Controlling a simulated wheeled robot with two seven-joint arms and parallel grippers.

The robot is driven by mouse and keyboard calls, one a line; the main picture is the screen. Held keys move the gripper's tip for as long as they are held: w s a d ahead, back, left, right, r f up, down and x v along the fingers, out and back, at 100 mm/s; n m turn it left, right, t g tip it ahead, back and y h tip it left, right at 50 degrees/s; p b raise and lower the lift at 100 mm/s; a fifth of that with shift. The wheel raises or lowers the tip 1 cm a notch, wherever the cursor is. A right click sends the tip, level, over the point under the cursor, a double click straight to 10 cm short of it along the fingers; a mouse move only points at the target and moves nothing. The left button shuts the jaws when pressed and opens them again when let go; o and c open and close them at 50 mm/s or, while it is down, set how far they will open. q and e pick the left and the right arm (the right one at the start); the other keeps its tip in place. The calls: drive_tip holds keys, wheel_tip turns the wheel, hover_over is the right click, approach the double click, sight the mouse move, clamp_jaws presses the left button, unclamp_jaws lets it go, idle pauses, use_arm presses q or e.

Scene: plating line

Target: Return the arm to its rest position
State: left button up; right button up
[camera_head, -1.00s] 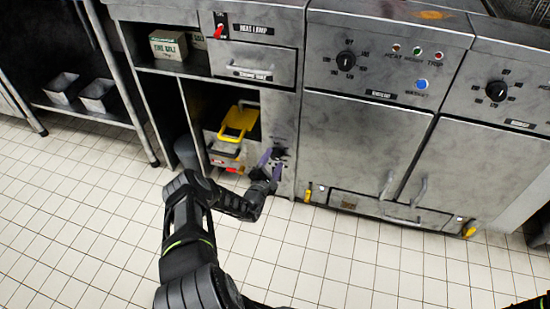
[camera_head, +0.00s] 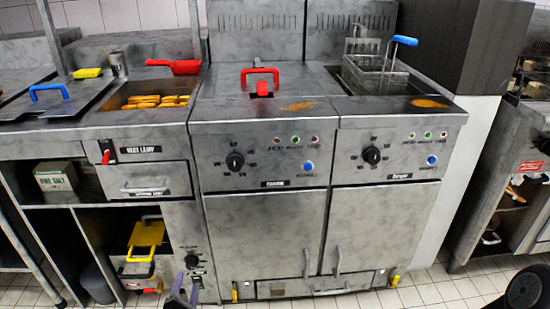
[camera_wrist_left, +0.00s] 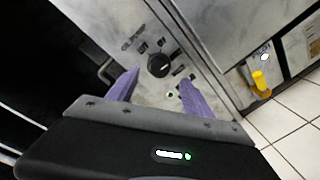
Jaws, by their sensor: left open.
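The gap between fingers and panel is hard to judge. The same knob (camera_head: 192,261) shows just above the fingers in the head view. Most of my left arm is out of the head view. My right gripper is not in view.
A cabinet with a yellow-handled thing (camera_head: 146,236) is left of the knob panel. Fryer doors (camera_head: 262,232) with handles stand to its right. A fryer basket (camera_head: 375,72) with a blue handle sits above. Tiled floor (camera_wrist_left: 288,127) is free at the right in the wrist view.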

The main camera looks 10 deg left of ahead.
use_arm(q)
drive_tip(key=w+d+m+h, duration=0.2)
drive_tip(key=d+m+h, duration=0.2)
drive_tip(key=d+h, duration=0.75)
drive_tip(key=s+d+m+g+h, duration=0.2)
drive_tip(key=s+d+m+g, duration=0.15)
drive_tip(key=d, duration=0.75)
drive_tip(key=s+d+m+g+h, duration=0.2)
drive_tip(key=s+d+m+g, duration=0.15)
drive_tip(key=d, duration=0.75)
drive_tip(key=s+d+f+m+g+y, duration=0.1)
drive_tip(key=s+d+m+g, duration=0.3)
drive_tip(key=s, duration=0.5)
drive_tip(key=s+d+m+g, duration=0.35)
drive_tip(key=s+g, duration=0.25)
drive_tip(key=s, duration=0.3)
drive_tip(key=s+a+m+g+y, duration=0.1)
drive_tip(key=s+a+m+y, duration=0.1)
drive_tip(key=s+m+y, duration=0.4)
wheel_tip(320, 180, up, 26)
drive_tip(key=m+t+p, duration=0.2)
drive_tip(key=p, duration=2)
drive_tip(key=shift+s+d, duration=0.25)
drive_tip(key=shift+s, duration=0.05)
